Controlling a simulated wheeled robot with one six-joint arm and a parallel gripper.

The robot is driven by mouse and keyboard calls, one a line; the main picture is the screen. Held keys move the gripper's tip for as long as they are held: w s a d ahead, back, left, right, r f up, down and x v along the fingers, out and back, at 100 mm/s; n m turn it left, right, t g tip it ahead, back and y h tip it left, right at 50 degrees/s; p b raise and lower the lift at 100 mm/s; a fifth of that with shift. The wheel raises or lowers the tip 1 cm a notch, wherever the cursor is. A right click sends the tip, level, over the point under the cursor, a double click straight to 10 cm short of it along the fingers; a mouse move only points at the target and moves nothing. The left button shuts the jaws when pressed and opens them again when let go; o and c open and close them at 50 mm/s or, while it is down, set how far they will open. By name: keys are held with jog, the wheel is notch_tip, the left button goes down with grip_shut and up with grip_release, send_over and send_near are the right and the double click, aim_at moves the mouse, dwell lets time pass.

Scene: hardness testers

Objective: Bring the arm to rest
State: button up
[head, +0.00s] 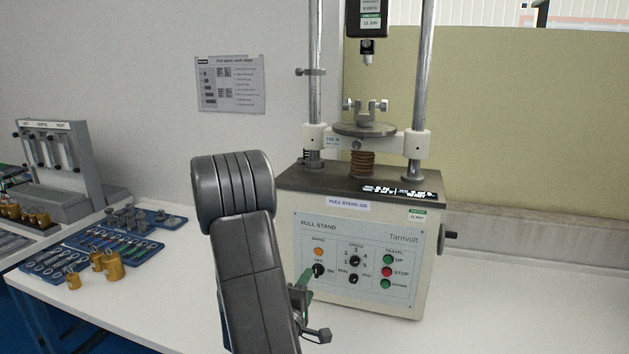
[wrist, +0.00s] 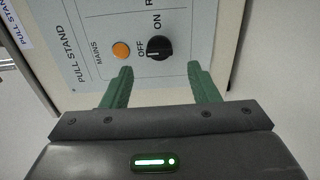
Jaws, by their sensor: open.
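My arm (head: 247,270) rises in front of the pull stand (head: 360,250) in the head view, bent at a thick grey joint. My gripper (wrist: 159,70) is open and empty in the wrist view, with its two green fingers apart. The fingers point at the stand's front panel, just below the black mains switch (wrist: 159,47). Nothing shows between them, and I cannot tell the exact gap to the panel. The switch's pale mark seems to lie toward OFF. In the head view the green fingers show partly beside my arm, near the panel's lower left.
The stand carries two tall columns (head: 425,90). The table right of the stand is clear.

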aim_at(316, 272)
jog(key=v, duration=0.9)
jog(key=x, duration=1.4)
jog(key=shift+d+p, duration=0.1)
jog(key=shift+p, duration=0.3)
jog(key=m+b, duration=0.1)
jog(key=m, duration=0.1)
jog(key=shift+s+m, duration=0.2)
jog(key=shift+m, duration=0.2)
jog(key=m+b, duration=0.1)
jog(key=m, duration=0.5)
jog(key=shift+r, duration=0.1)
jog(key=m, duration=0.5)
jog(key=shift+r, duration=0.1)
jog(key=shift+d+m, duration=0.1)
jog(key=shift+m, duration=1.9)
